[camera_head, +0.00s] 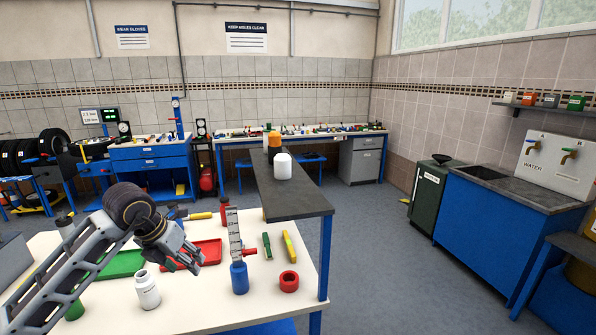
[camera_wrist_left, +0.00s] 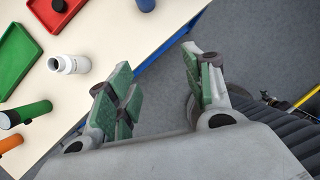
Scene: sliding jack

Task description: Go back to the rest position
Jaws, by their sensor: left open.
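My left gripper (camera_head: 188,258) is above the white table (camera_head: 205,308) in the head view, next to the red tray (camera_head: 209,252). In the left wrist view its green-padded fingers (camera_wrist_left: 162,80) stand apart with nothing between them, and grey floor and the table's edge show behind. My right gripper is in neither view. A blue-based upright (camera_head: 239,278) with a grey marked scale and a red piece at its side stands on the table, apart from the gripper.
A white bottle (camera_head: 147,290), a green tray (camera_head: 122,264), a red ring (camera_head: 289,281) and a yellow bar (camera_head: 288,246) are on the table. A raised dark shelf (camera_head: 300,205) holds a white jar (camera_head: 283,166). Open floor (camera_head: 390,270) lies to the right.

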